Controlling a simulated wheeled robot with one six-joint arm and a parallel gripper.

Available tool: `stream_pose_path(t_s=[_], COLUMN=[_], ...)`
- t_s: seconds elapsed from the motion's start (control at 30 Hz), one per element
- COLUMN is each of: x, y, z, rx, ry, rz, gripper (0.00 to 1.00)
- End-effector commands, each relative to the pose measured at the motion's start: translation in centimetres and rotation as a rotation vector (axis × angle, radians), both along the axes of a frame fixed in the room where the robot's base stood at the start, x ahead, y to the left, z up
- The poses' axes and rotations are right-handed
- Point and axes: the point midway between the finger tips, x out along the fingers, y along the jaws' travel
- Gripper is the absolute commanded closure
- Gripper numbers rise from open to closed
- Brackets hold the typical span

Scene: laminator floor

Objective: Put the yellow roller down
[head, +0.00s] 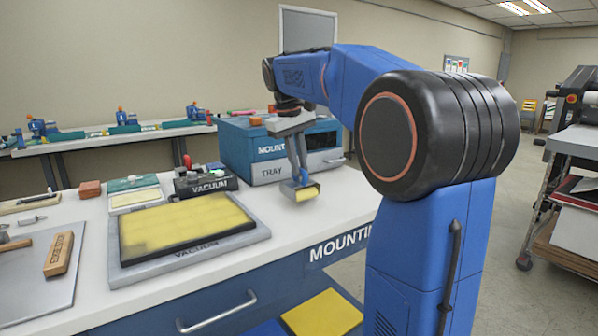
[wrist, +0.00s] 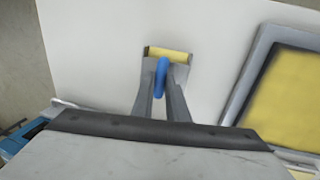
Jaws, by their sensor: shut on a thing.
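My gripper (head: 300,174) is shut on the yellow roller (head: 307,194) at the right end of the white workbench (head: 330,215). In the wrist view the fingers (wrist: 161,98) close around the roller's blue handle, and its yellow cylinder (wrist: 168,55) shows beyond the fingertips. The roller appears low over the bare white bench top, in front of the blue tray box. I cannot tell whether it touches the surface.
A grey vacuum plate with a yellow sheet (head: 185,228) lies left of the roller. The blue mounting tray box (head: 265,150) stands behind, beside a black vacuum unit (head: 205,182). A wooden block (head: 59,254) lies far left. Bare bench surrounds the roller.

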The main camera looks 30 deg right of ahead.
Motion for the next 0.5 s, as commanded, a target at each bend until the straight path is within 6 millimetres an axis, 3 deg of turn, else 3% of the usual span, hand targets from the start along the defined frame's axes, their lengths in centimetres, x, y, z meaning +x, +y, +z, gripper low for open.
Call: stream_pose_path(t_s=[0.13, 0.5], x=[0.0, 0.0], y=[0.0, 0.0], z=[-1.8, -2.2], rx=[0.0, 0.0], ry=[0.001, 0.0], rz=[0.0, -0.001], gripper=[1.0, 1.0])
